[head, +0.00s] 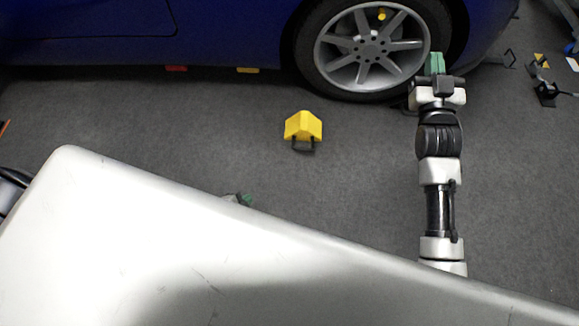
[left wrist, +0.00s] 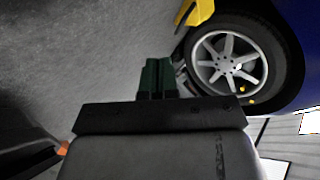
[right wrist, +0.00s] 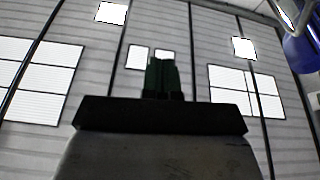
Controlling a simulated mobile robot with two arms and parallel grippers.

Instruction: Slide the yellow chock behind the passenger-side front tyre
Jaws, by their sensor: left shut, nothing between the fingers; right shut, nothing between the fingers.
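The yellow chock (head: 303,122) stands on the grey floor in the head view, with a dark handle on its near side. It is apart from the car's tyre (head: 311,77), which is up and to the right of it. In the left wrist view the chock (left wrist: 200,12) is cut off by the top edge, left of the tyre (left wrist: 291,62). My left gripper (head: 244,199) is shut and empty, nearer than the chock and to its left, mostly hidden by a pale body panel. My right gripper (head: 437,63) is shut and empty, overlapping the tyre's right side in the head view.
The blue car (head: 230,35) spans the top. Small red (head: 176,68) and yellow (head: 248,70) pieces show under its sill. Black equipment (head: 545,92) lies at the far right. The floor around the chock is clear. The right wrist view shows mainly a panelled wall (right wrist: 170,25).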

